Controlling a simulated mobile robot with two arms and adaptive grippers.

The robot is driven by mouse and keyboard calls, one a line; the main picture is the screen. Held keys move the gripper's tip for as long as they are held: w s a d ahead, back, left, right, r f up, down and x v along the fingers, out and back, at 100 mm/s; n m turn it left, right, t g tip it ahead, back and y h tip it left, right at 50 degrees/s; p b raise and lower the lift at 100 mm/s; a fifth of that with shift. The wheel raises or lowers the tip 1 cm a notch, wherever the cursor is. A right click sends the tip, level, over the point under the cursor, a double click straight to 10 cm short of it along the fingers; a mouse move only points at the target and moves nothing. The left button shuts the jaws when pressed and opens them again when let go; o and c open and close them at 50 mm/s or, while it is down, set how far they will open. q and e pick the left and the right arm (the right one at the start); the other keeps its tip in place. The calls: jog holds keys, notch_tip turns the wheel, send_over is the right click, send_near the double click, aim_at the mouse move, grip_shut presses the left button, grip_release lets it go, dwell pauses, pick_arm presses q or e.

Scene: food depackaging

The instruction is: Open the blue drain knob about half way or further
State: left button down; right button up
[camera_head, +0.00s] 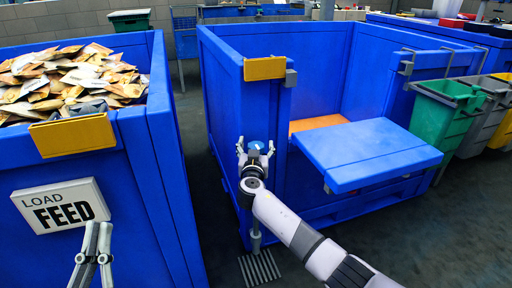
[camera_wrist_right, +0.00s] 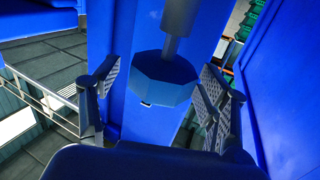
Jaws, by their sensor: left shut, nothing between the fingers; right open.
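The blue drain knob (camera_head: 256,146) is at the near left corner of the open blue bin (camera_head: 228,130). In the right wrist view the faceted knob (camera_wrist_right: 165,82) sits on a grey stem. My right gripper (camera_head: 256,151) is open, with its fingers on either side of the knob; in the wrist view (camera_wrist_right: 160,88) gaps show between knob and finger pads. Whether the knob has been turned cannot be told. My left gripper (camera_head: 98,228) is shut and empty, in front of the feed bin, low at the left.
The blue feed bin (camera_head: 172,170) full of packets (camera_head: 70,80) stands left, with a "LOAD FEED" sign (camera_head: 60,205). The open bin has a blue flap (camera_head: 370,150) folded outward. A floor drain grate (camera_head: 260,268) lies below the knob. Green and grey bins (camera_head: 435,115) stand right.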

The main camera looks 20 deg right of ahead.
jog(key=shift+c, duration=0.6)
jog(key=c, duration=1.1)
